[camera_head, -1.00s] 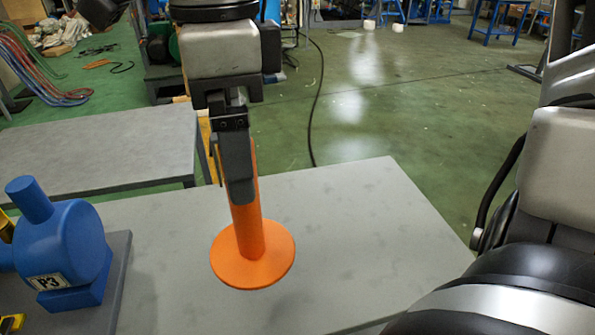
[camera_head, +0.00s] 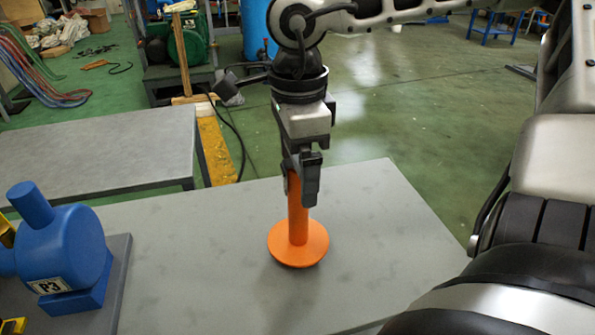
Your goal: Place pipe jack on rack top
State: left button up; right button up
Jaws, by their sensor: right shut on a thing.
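The orange pipe jack (camera_head: 298,243) has a round disc base and an upright post. It is upright over the grey table (camera_head: 200,270) in the middle of the view. My right gripper (camera_head: 303,190) points down and is shut on the upper part of the post, hiding its top. I cannot tell for sure whether the disc touches the table. No rack top that I can identify shows in this view. My left gripper is not in view.
A blue pump (camera_head: 65,255) marked P3 stands on a grey base plate at the table's left. A second grey table (camera_head: 95,150) stands behind on the left. The table's middle and right are clear around the pipe jack.

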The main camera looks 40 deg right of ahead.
jog(key=shift+f, duration=0.95)
jog(key=shift+f+b, duration=0.25)
jog(key=shift+b, duration=0.1)
jog(key=o, duration=1.7)
jog(key=shift+o, duration=0.2)
notch_tip(320, 180, up, 12)
jog(key=shift+r+p, duration=0.25)
jog(key=shift+p, duration=0.5)
